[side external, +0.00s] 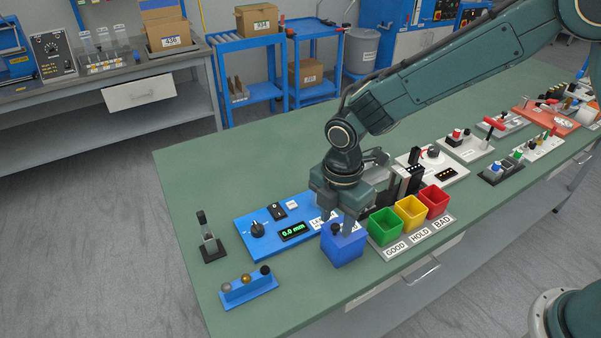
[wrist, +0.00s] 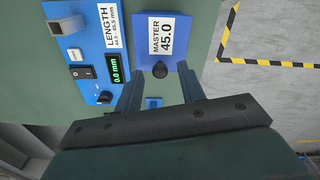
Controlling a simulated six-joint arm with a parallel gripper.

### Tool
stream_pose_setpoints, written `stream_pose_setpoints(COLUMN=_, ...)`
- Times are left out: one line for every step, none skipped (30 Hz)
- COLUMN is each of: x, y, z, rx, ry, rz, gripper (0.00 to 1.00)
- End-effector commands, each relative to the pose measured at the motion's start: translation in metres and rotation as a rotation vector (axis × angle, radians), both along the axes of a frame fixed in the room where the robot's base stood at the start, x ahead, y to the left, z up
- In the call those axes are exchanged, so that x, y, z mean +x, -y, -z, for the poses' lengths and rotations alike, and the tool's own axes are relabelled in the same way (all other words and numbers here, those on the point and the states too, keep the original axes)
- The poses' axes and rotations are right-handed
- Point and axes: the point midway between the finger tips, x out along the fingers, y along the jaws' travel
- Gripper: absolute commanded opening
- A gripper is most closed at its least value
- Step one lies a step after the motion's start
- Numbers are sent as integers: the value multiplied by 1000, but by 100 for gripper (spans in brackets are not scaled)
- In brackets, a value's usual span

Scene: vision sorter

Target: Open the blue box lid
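The blue box (side external: 343,250) stands at the table's front edge, left of the green bin. Its lid, labelled MASTER 45.0, shows in the wrist view (wrist: 176,40) and looks closed. My gripper (side external: 338,222) points down right over the box. The box's inside is hidden.
A blue length gauge (side external: 268,232) reading 0.0 mm lies close left of the box. Green (side external: 385,226), yellow (side external: 410,212) and red (side external: 433,202) bins stand close right. A small blue rack (side external: 248,290) stands at the front left. The table's left back is clear.

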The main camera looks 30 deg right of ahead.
Motion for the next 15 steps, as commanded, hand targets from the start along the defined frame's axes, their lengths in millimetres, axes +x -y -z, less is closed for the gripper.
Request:
stream_pose_setpoints(x=0, y=0, z=1, rx=0, ry=-1, rz=0, gripper=39)
stream_pose_setpoints(x=0, y=0, z=2, rx=0, ry=0, rz=0, gripper=39)
stream_pose_setpoints(x=0, y=0, z=2, rx=0, ry=0, rz=0, gripper=39)
stream_pose_setpoints(x=0, y=0, z=2, rx=0, ry=0, rz=0, gripper=39)
stream_pose_setpoints(x=0, y=0, z=2, rx=0, ry=0, rz=0, gripper=39)
stream_pose_setpoints(x=0, y=0, z=2, rx=0, ry=0, rz=0, gripper=39)
stream_pose_setpoints(x=0, y=0, z=2, rx=0, ry=0, rz=0, gripper=39)
stream_pose_setpoints(x=0, y=0, z=2, rx=0, ry=0, rz=0, gripper=39)
stream_pose_setpoints(x=0, y=0, z=2, rx=0, ry=0, rz=0, gripper=39)
stream_pose_setpoints(x=0, y=0, z=2, rx=0, ry=0, rz=0, gripper=33)
stream_pose_setpoints(x=0, y=0, z=2, rx=0, ry=0, rz=0, gripper=28)
stream_pose_setpoints(x=0, y=0, z=2, rx=0, ry=0, rz=0, gripper=20)
stream_pose_setpoints(x=0, y=0, z=2, rx=0, ry=0, rz=0, gripper=14)
stream_pose_setpoints(x=0, y=0, z=2, rx=0, ry=0, rz=0, gripper=8)
stream_pose_setpoints(x=0, y=0, z=2, rx=0, ry=0, rz=0, gripper=0)
